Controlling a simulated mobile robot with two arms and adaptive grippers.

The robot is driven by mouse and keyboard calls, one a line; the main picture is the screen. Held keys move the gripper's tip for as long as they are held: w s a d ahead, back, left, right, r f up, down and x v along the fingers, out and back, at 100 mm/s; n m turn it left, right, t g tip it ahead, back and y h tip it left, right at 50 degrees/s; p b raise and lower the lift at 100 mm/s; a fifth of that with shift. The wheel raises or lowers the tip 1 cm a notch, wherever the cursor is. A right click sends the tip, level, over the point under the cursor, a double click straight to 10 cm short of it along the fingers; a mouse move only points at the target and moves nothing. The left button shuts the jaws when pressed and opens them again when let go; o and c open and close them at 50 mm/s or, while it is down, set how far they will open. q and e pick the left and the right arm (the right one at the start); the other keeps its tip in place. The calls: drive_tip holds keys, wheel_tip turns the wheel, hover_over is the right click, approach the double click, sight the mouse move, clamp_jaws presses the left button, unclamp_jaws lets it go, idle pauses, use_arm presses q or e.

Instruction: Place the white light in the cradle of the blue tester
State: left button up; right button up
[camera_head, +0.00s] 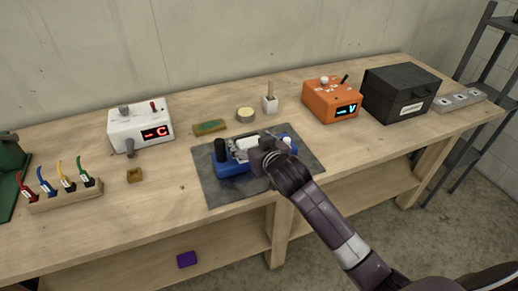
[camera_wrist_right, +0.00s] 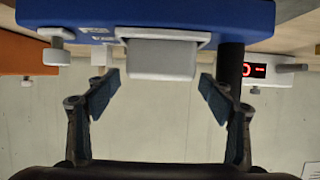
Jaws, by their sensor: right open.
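The blue tester (camera_head: 232,166) sits on a dark grey mat (camera_head: 210,190) on the bench, with a black cylinder at its left end. A white piece (camera_head: 247,142), which looks like the white light, is on its top, partly hidden by my right gripper (camera_head: 264,150). In the right wrist view, which is upside down, the blue tester (camera_wrist_right: 75,13) fills the top. The white light (camera_wrist_right: 162,58) sits at a pale cradle-like frame on it, between the fingertips of my right gripper (camera_wrist_right: 160,90). The fingers are spread, with gaps on both sides of it. My left gripper is not in view.
A white device with a red display (camera_head: 140,125) stands at left, near a rack of coloured cables (camera_head: 62,192). An orange device (camera_head: 331,100) and a black box (camera_head: 399,93) stand at right. A sponge-like block (camera_head: 210,127) and round puck (camera_head: 245,114) lie behind the mat.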

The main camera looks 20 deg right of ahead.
drive_tip(key=v, duration=0.9)
drive_tip(key=shift+b, duration=0.4)
drive_tip(key=shift+s, duration=0.15)
drive_tip(key=s+f+g, duration=0.3)
drive_tip(key=s+f, duration=0.4)
drive_tip(key=s, duration=0.3)
drive_tip(key=s+f+n+g, duration=0.1)
drive_tip(key=s+f+g, duration=0.3)
drive_tip(key=s+f, duration=0.45)
drive_tip(key=s+f+g, duration=0.3)
drive_tip(key=s+f, duration=0.2)
drive_tip(key=s, duration=0.6)
wheel_tip(320, 180, down, 27)
drive_tip(key=s+g, duration=0.1)
drive_tip(key=s, duration=0.2)
drive_tip(key=s+d+f+n+g, duration=0.1)
drive_tip(key=s+d+f, duration=0.2)
drive_tip(key=s+f, duration=1.2)
drive_tip(key=shift+s+f+g, duration=0.3)
drive_tip(key=shift+s+f, duration=0.05)
drive_tip(key=shift+s, duration=0.45)
